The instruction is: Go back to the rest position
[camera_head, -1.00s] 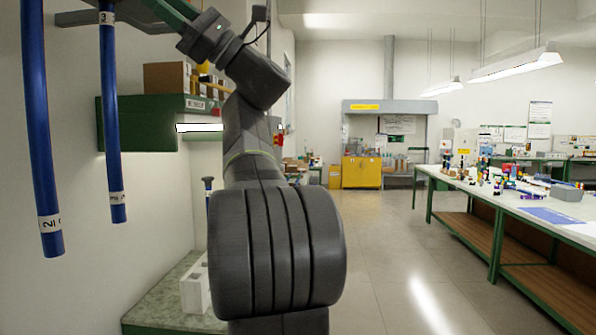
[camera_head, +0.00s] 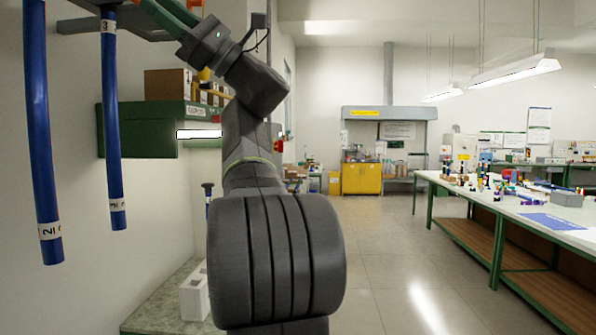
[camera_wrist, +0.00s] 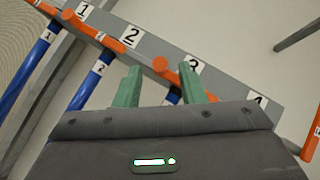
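My gripper shows in the wrist view (camera_wrist: 160,84) as two green fingers standing apart, with nothing held between them. Ahead of it is a grey rack bar (camera_wrist: 232,84) with number labels and orange pegs; the peg by label 3 (camera_wrist: 167,70) appears just beyond the fingers. In the head view my gripper's green part (camera_head: 172,16) is at the top edge and its fingertips are cut off. Two blue rods hang at the left, a nearer one (camera_head: 42,140) and another (camera_head: 110,130). The wrist view also shows a blue rod labelled 2 (camera_wrist: 90,82).
A green wall shelf (camera_head: 140,130) with cardboard boxes is at the left, behind the rods. A white holed block (camera_head: 194,295) stands on a low bench below. A long worktable (camera_head: 520,205) with small items is at the right. The floor between is clear.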

